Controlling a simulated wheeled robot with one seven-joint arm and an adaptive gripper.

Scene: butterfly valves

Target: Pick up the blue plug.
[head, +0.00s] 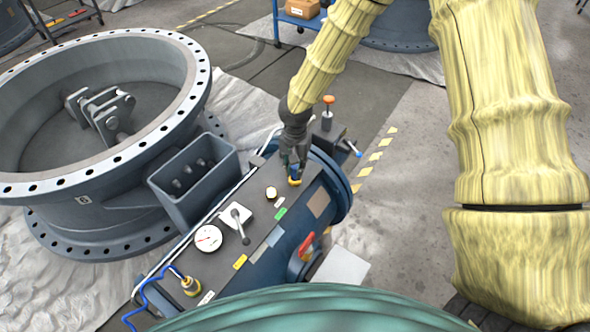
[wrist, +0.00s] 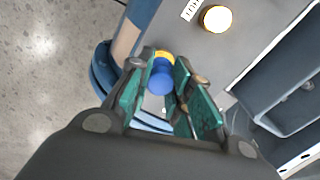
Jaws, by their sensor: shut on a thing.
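The blue plug (head: 295,181) is at the far end of the dark panel top in the head view, with yellow at its base. In the wrist view the blue plug (wrist: 161,80) shows as a rounded blue knob with a yellow ring (wrist: 164,55) beyond it. My gripper (head: 293,168) points down over the panel. Its green-padded fingers (wrist: 160,70) are closed around the plug, one on each side. The plug is partly hidden by the fingers in the head view. I cannot tell whether it is clear of the panel.
The panel (head: 262,222) also bears a round brass cap (head: 271,193), a lever on a white plate (head: 236,217), a white gauge (head: 208,238) and a brass fitting with a blue hose (head: 190,286). A large flanged valve body (head: 75,170) stands left. A red handle (head: 306,245) is at the panel's side.

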